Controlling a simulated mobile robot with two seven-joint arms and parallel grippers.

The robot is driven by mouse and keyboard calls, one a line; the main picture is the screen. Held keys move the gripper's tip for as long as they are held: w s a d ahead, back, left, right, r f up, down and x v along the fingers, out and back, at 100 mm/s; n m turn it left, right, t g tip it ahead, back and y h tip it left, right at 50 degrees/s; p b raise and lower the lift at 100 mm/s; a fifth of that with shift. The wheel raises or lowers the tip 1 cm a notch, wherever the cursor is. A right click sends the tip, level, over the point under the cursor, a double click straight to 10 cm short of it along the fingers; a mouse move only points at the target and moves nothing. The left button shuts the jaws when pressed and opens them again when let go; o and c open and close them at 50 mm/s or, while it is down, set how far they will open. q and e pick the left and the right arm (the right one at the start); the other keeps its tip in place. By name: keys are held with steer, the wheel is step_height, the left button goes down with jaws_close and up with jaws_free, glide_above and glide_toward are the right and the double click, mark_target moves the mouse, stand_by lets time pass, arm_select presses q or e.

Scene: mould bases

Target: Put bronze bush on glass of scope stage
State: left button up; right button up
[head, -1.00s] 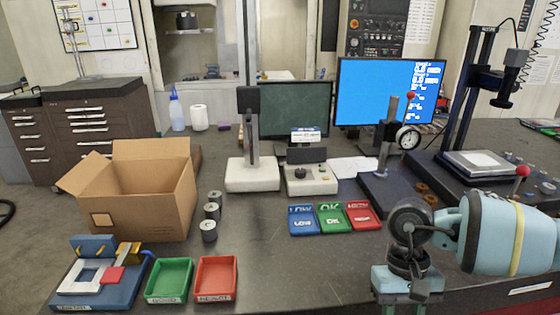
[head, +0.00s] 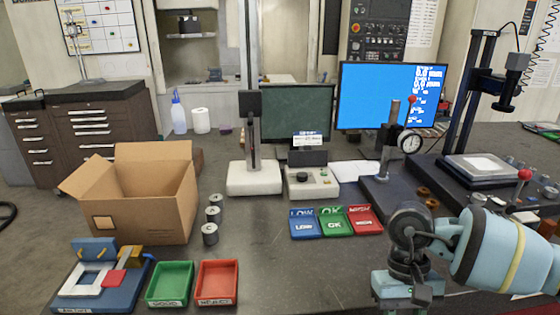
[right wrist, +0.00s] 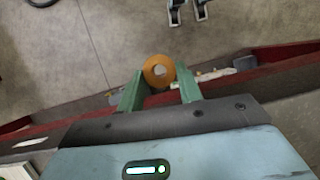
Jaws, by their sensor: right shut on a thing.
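My right gripper (right wrist: 160,88) is shut on a bronze bush (right wrist: 159,70), a ring with its hole facing the right wrist camera. In the head view my right gripper (head: 402,300) is at the bottom edge, in front of the bench's right part, and the held bush cannot be made out there. The scope stage (head: 452,168) stands at the right back under a dark column with a camera head. Its pale glass (head: 480,165) looks bare. The gripper is well in front and left of the stage. My left gripper is not in view.
Two bronze rings (head: 424,191) lie on the dark base near the dial gauge (head: 410,142). A red-knobbed stand (head: 524,176) is right of the stage. LOW (head: 304,229), OK and red trays lie mid-bench. A cardboard box (head: 140,210) stands left. Bare bench lies front centre.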

stand_by(0.7)
steer(key=w+f+x, duration=0.1)
steer(key=w+x, duration=0.1)
steer(key=x, duration=1.2)
